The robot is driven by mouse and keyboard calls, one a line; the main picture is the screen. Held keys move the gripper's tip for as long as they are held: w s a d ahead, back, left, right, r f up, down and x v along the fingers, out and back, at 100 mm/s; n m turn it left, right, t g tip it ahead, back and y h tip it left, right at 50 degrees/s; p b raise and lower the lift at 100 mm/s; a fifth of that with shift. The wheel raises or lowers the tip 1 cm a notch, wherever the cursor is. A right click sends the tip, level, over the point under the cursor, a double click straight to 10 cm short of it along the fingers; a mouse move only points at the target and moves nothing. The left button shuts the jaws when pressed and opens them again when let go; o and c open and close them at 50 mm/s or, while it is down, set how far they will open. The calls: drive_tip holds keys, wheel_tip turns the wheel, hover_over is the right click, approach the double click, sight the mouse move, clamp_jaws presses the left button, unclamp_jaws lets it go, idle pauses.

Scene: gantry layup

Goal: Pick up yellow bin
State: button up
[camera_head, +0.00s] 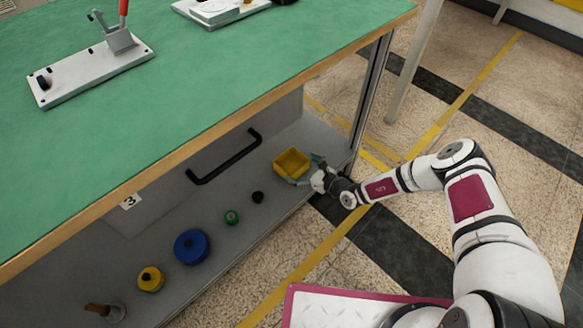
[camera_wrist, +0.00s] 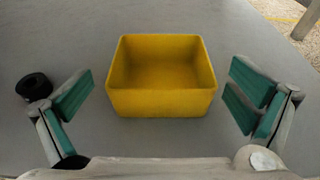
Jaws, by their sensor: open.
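The yellow bin (camera_head: 292,163) stands upright on the grey lower shelf of the green-topped bench, near the shelf's right end. It looks empty, with its open top facing up. In the wrist view the yellow bin (camera_wrist: 162,102) sits centred between my fingers, with a gap on each side. My gripper (camera_head: 304,174) is at the bin's front right edge in the head view. In the wrist view my gripper (camera_wrist: 160,105) is wide open, with teal pads left and right of the bin and not visibly touching it.
A black round part (camera_head: 257,197) lies left of the bin and also shows in the wrist view (camera_wrist: 34,86). A green roll (camera_head: 232,217), blue roll (camera_head: 191,246) and yellow roll (camera_head: 150,279) lie farther left. The bench's wooden edge (camera_head: 215,132) overhangs the shelf (camera_head: 215,270). A metal leg (camera_head: 371,90) stands right.

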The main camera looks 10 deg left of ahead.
sight(294, 170)
drive_tip(key=b+x, duration=0.2)
drive_tip(key=x, duration=0.1)
drive_tip(key=shift+w+a+f, duration=0.1)
drive_tip(key=shift+f, duration=0.3)
drive_tip(key=shift+w+a, duration=0.3)
drive_tip(key=shift+c, duration=0.2)
drive_tip(key=c, duration=0.9)
drive_tip(key=shift+r, duration=0.2)
